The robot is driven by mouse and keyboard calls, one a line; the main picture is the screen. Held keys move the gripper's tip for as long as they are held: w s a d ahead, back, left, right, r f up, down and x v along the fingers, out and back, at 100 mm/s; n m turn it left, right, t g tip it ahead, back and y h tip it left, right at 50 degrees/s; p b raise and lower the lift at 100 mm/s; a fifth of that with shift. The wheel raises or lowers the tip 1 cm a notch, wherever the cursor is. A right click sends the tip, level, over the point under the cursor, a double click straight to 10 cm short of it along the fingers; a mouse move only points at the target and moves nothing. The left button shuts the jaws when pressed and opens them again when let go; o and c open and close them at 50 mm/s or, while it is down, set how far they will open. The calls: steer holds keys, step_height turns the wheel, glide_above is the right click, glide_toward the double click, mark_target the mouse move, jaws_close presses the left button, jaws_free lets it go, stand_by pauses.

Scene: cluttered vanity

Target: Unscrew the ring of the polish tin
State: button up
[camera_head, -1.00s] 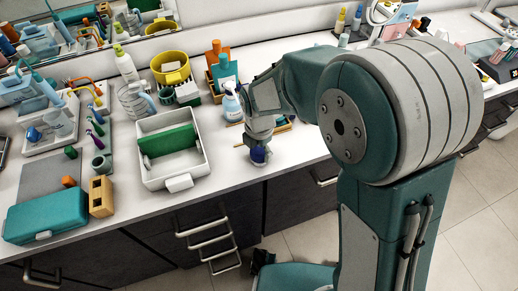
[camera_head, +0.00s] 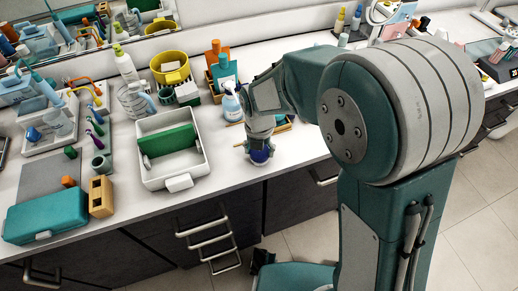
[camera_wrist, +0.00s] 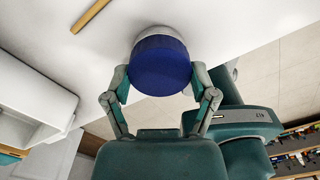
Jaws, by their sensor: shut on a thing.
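The polish tin (camera_head: 261,163) stands on the white counter near its front edge, under my gripper. Its blue ring (camera_wrist: 160,65) fills the space between my fingers in the wrist view, with a pale body showing just behind it. My gripper (camera_head: 259,150) comes down from above and is shut on the blue ring, one finger on each side. In the wrist view my gripper (camera_wrist: 160,84) shows both fingertips against the ring's sides. The tin's lower part is mostly hidden by the ring in the wrist view.
A white tray (camera_head: 200,168) with a green divider stands left of the tin. A spray bottle (camera_head: 230,103) and a teal bottle (camera_head: 224,72) stand behind. A wooden stick (camera_wrist: 90,16) lies on the counter. The counter's front edge is close to the tin.

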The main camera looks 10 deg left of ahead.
steer(key=shift+s+d+f, duration=0.1)
steer(key=shift+s+f, duration=0.1)
steer(key=n, duration=0.4)
steer(key=shift+r, duration=0.15)
steer(key=shift+w+r, duration=0.2)
steer(key=shift+r, duration=1.1)
steer(key=shift+r, duration=2)
